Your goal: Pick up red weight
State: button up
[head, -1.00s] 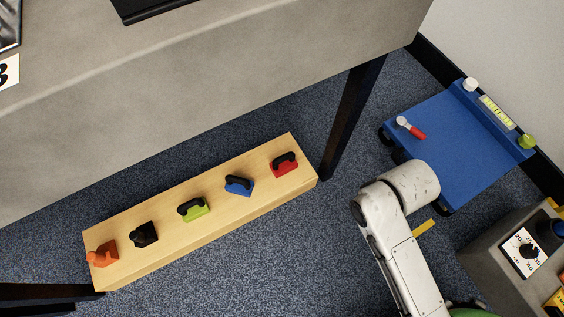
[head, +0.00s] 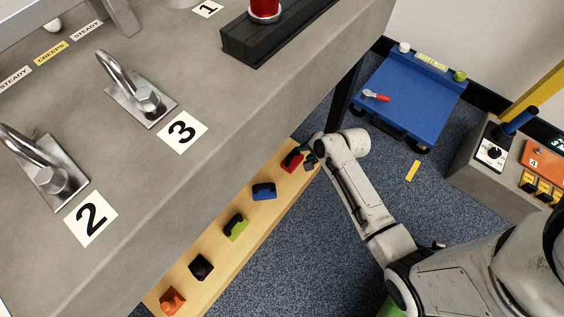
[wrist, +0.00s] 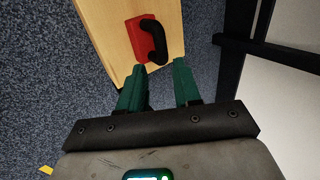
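The near end of the handle lines up with the gap. In the head view my gripper (head: 308,156) is right beside the red weight and partly hidden by my wrist.
Blue (head: 264,191), green (head: 236,227), black (head: 201,267) and orange (head: 172,300) weights stand along the block. A grey table (head: 230,125) with metal hooks overhangs its left side. A dark table leg (head: 342,95) stands near my gripper. A blue cart (head: 410,98) is behind.

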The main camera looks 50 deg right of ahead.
aim_at(293, 154)
jog(key=b+x, duration=0.3)
jog(key=x, duration=0.2)
jog(key=shift+w+a+f, duration=0.1)
jog(key=shift+w+f, duration=0.1)
jog(key=shift+f, duration=0.1)
jog(key=b+x, duration=0.4)
jog(key=x, duration=0.1)
jog(key=shift+f+b, duration=0.1)
jog(key=shift+b, duration=0.25)
grip_shut()
dwell(0.9)
jog(key=shift+r, duration=0.25)
